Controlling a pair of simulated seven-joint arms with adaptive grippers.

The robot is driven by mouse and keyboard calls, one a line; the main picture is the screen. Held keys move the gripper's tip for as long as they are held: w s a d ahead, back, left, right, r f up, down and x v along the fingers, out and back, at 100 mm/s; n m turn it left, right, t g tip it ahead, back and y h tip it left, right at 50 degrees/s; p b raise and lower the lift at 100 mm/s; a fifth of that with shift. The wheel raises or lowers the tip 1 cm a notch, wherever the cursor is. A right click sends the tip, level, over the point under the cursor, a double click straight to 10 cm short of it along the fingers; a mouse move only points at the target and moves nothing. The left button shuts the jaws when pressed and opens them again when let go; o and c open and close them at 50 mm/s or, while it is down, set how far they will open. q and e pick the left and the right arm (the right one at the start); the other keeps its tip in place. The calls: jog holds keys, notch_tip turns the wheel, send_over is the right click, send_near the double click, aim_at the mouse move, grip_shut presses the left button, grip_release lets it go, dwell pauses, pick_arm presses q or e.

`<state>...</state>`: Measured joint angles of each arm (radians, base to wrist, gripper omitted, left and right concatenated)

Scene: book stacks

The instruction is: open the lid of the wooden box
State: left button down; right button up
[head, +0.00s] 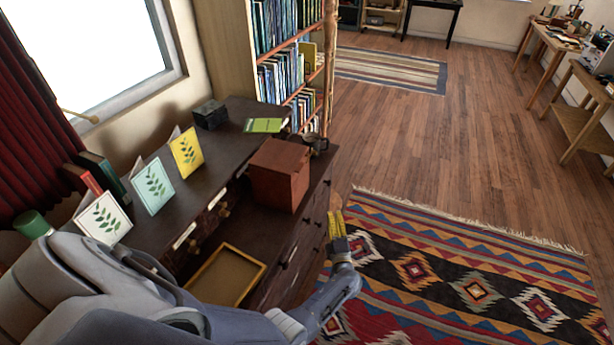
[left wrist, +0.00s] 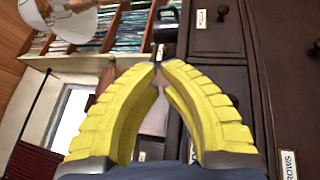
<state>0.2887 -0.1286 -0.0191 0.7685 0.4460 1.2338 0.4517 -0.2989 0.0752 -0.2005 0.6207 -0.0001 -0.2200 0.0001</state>
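The wooden box (head: 279,175) is reddish brown and sits on the dark desk, towards its right end. Its lid looks closed, lying flat on top. My left gripper (head: 337,216) has yellow ribbed fingers and is to the right of the box and nearer the camera, beyond the desk's drawer front and apart from the box. In the left wrist view the fingertips (left wrist: 160,66) come almost together with nothing clearly held between them. A pinkish-brown surface shows between the fingers there; I cannot tell what it is. My right gripper is in neither view.
Leaf-print cards (head: 186,150) stand at the left. A green book (head: 264,125) and a dark mug (head: 316,143) are near the box. A bookcase (head: 290,70) stands behind; the rug (head: 470,280) is clear.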

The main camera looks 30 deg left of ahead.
aim_at(297, 176)
pick_arm(q)
notch_tip(297, 176, up, 16)
jog(key=a+n+g+y, duration=0.1)
jog(key=n+g, duration=1.8)
jog(key=n, duration=1.1)
jog(key=x, duration=1)
jog(key=shift+a+r, duration=0.1)
jog(key=shift+r, duration=0.1)
notch_tip(297, 176, up, 3)
jog(key=shift+f, duration=0.15)
jog(key=shift+r, duration=0.6)
jog(key=shift+s, duration=0.1)
